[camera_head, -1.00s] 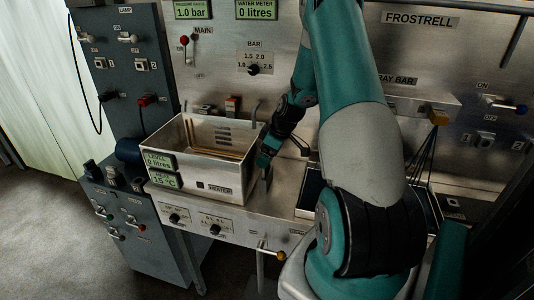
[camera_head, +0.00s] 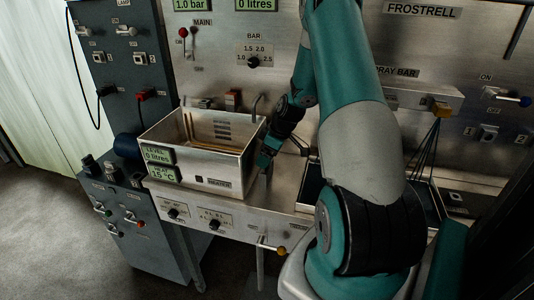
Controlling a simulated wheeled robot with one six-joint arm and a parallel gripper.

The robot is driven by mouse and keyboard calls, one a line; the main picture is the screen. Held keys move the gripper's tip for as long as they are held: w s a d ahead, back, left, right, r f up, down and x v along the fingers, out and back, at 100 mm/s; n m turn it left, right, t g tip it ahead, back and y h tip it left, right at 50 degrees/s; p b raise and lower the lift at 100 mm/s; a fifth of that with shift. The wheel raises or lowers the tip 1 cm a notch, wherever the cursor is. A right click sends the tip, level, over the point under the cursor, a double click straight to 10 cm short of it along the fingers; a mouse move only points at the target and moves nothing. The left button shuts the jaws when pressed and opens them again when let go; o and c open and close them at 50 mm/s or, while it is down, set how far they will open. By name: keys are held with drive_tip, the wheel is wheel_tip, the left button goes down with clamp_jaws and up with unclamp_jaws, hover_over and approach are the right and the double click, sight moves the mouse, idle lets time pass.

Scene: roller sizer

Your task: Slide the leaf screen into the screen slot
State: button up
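My gripper (camera_head: 267,161) is at the right side of an open metal tank (camera_head: 196,178), low over the bench. It is small and dark here, so I cannot tell whether its fingers are open or shut. A thin grey sliver shows below it, which could be a fingertip or a held edge. I cannot make out a leaf screen for certain. No screen slot can be clearly identified. Inside the tank, thin brass-coloured rods (camera_head: 187,128) run along the walls, and dark slits mark its back wall.
My arm hides much of the bench's middle. A dark shallow tray (camera_head: 311,190) lies right of the gripper, partly behind my arm. A grey control cabinet (camera_head: 138,222) stands left. A yellow-tipped lever (camera_head: 281,251) sticks out at the front. A steel panel rises behind.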

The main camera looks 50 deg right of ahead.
drive_tip(key=shift+f+b, duration=0.8)
drive_tip(key=shift+f, duration=0.2)
drive_tip(key=o, duration=0.7)
drive_tip(key=b+v, duration=0.3)
drive_tip(key=v, duration=1.4)
drive_tip(key=shift+s+r, duration=0.1)
drive_tip(key=shift+r, duration=0.1)
drive_tip(key=shift+a, duration=0.1)
